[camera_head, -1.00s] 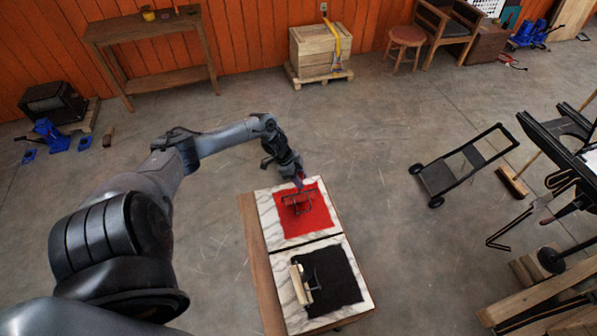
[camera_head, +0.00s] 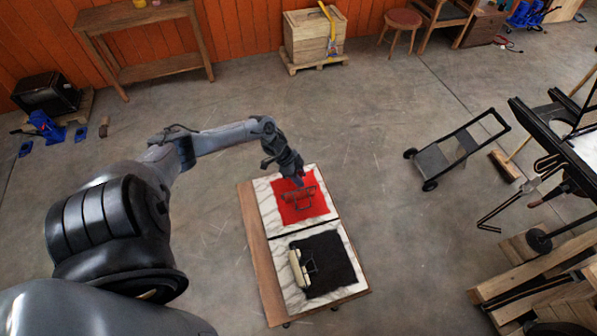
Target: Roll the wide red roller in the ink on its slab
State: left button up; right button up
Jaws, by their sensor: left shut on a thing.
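The wide red roller (camera_head: 299,195) lies over the patch of red ink (camera_head: 318,205) on the far marble slab (camera_head: 267,207). Its dark wire frame shows on the near side of the red cylinder. My left gripper (camera_head: 297,180) is at the far side of the roller, pointing down, and is shut on it; the fingertips are small and partly hidden. I cannot tell from this height whether the roller presses on the ink. My right gripper is not in view.
A near slab (camera_head: 290,298) holds black ink (camera_head: 327,262) with a pale roller (camera_head: 298,268) at its left edge. Both slabs lie on a wooden table (camera_head: 256,250). A hand truck (camera_head: 455,150) and a dark press (camera_head: 565,150) stand to the right. Open floor surrounds the table.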

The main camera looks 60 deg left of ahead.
pick_arm(q)
jog(key=shift+s+d+p, duration=0.15)
jog(key=shift+d+p, duration=0.65)
jog(key=shift+d, duration=0.15)
jog(key=shift+s+d+p, duration=0.1)
jog(key=shift+d+p, duration=0.7)
jog(key=shift+d, duration=0.15)
jog(key=shift+d+r, duration=0.1)
jog(key=d, duration=0.1)
jog(key=d+p, duration=0.2)
jog(key=shift+s+d+f, duration=0.15)
jog(key=shift+s+f, duration=0.05)
jog(key=shift+s, duration=0.05)
jog(key=shift+r, duration=0.1)
jog(key=shift+r, duration=2.5)
jog(key=shift+w, duration=0.1)
